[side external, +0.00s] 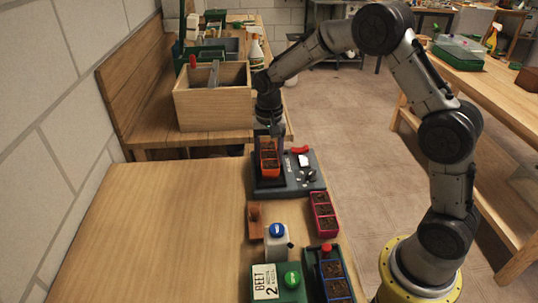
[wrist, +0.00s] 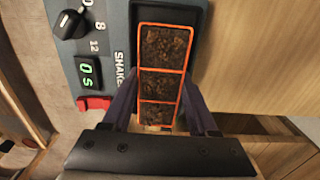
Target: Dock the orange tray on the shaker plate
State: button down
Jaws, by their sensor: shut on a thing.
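The orange tray (side external: 269,162) has three cells of dark soil. My gripper (side external: 267,137) is shut on it from above. In the wrist view the orange tray (wrist: 160,85) lies between the two dark fingers of my gripper (wrist: 160,108), lined up lengthwise with the dark plate. The shaker (side external: 308,180) is grey-blue, at the far end of the table. Its dark shaker plate (wrist: 199,20) shows around the tray's far end and right side. The tray is over the plate; I cannot tell whether it is fully seated.
The shaker's knob (wrist: 68,24), green display (wrist: 88,74) and red part (wrist: 94,103) lie left of the tray. The table's left side is clear.

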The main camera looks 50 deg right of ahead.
aim_at(269, 154)
jog(key=shift+f, duration=0.4)
jog(key=shift+c, duration=2.2)
grip_release()
jog(key=shift+r, duration=5.55)
jog(key=s+a+r+n+t, duration=0.2)
jog(key=s+a+r+t, duration=0.15)
jog(key=s+r, duration=1.05)
jog(key=s+f+n+t, duration=0.2)
jog(key=s+f+n, duration=0.5)
jog(key=s, duration=0.7)
jog(key=shift+s+f, duration=0.2)
jog(key=shift+f, duration=0.4)
